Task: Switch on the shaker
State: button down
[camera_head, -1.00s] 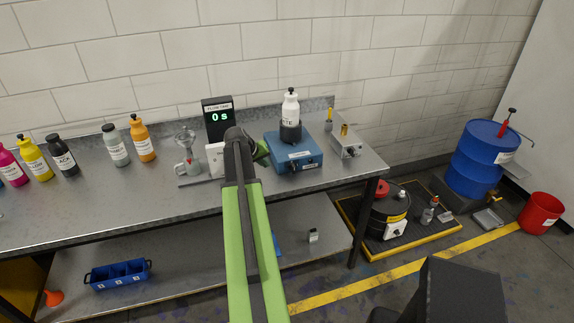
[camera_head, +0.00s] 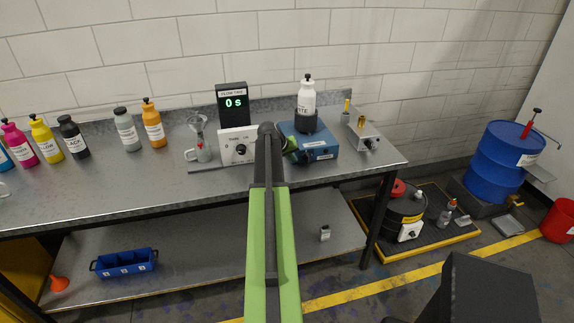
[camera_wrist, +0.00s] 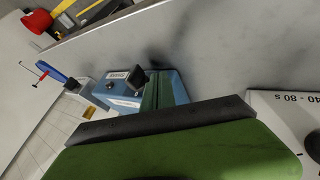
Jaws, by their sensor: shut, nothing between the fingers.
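The shaker (camera_head: 322,148) is a blue box on the workbench, with a white bottle with a dark lower part (camera_head: 307,98) upright on it. In the wrist view, the shaker's blue front (camera_wrist: 101,86) carries a SHAKE label and small dark controls. Which way its switch is set cannot be told. My gripper (camera_head: 292,147) is shut and empty, in front of the shaker's left side in the head view. In the wrist view, the green fingers (camera_wrist: 158,92) overlap the right part of the shaker's front. Whether they touch it is unclear.
A white box with a dial (camera_head: 238,145) stands left of the shaker, below a timer (camera_head: 233,103) reading 0 s. A metal box (camera_head: 368,136) is on its right. Several ink bottles (camera_head: 70,136) line the bench's left. Open bench lies at the front left.

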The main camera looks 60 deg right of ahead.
aim_at(305, 160)
jog(key=shift+s+d+r, duration=0.1)
jog(key=shift+s+d, duration=0.5)
jog(key=shift+s, duration=0.15)
jog(key=shift+s+d+r, duration=0.1)
jog(key=shift+s+d, duration=0.45)
jog(key=shift+s, duration=0.2)
